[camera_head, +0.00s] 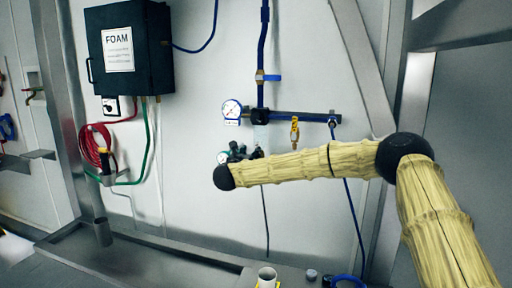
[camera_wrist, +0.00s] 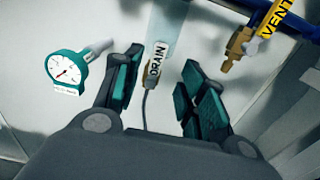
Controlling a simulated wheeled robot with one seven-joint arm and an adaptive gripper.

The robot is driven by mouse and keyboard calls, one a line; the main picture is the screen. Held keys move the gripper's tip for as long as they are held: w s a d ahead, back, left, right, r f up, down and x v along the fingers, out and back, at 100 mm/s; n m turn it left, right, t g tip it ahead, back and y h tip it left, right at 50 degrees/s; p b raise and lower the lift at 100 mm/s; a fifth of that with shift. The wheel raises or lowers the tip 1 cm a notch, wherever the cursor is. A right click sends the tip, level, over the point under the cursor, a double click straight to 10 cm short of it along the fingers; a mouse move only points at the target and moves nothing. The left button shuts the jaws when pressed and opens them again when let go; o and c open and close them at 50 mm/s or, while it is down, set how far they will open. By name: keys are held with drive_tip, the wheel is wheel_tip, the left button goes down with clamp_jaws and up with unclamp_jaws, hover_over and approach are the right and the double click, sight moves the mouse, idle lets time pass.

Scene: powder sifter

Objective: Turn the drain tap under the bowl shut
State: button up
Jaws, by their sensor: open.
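The drain tap (camera_wrist: 150,85) shows in the wrist view as a small brass-coloured fitting with a white "DRAIN" tag (camera_wrist: 157,57) and a thin dark tube hanging below. My gripper (camera_wrist: 163,61) is open, with teal-padded fingers to the left and right of the tap in the picture. I see no finger touching it; whether it lies between the fingertips or beyond them I cannot tell. In the head view the clear bowl (camera_head: 261,135) hangs below a black fitting on the blue pipe. My arm's end hides the drain tap there.
A teal-rimmed gauge (camera_wrist: 65,70) is left of my fingers. A brass vent tap (camera_wrist: 235,45) with a yellow "VENT" tag (camera_wrist: 280,17) is to the right. In the head view, a blue pipe (camera_head: 295,115) runs along the wall and a dark FOAM box (camera_head: 130,60) hangs at left.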

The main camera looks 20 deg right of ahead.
sight(257, 146)
drive_tip(key=p+x, duration=0.2)
drive_tip(key=x, duration=0.4)
drive_tip(key=shift+w+d+r+p, duration=0.1)
drive_tip(key=shift+w+d+p, duration=0.1)
drive_tip(key=shift+p, duration=0.15)
drive_tip(key=shift+x, duration=0.75)
drive_tip(key=shift+a, duration=0.1)
clamp_jaws()
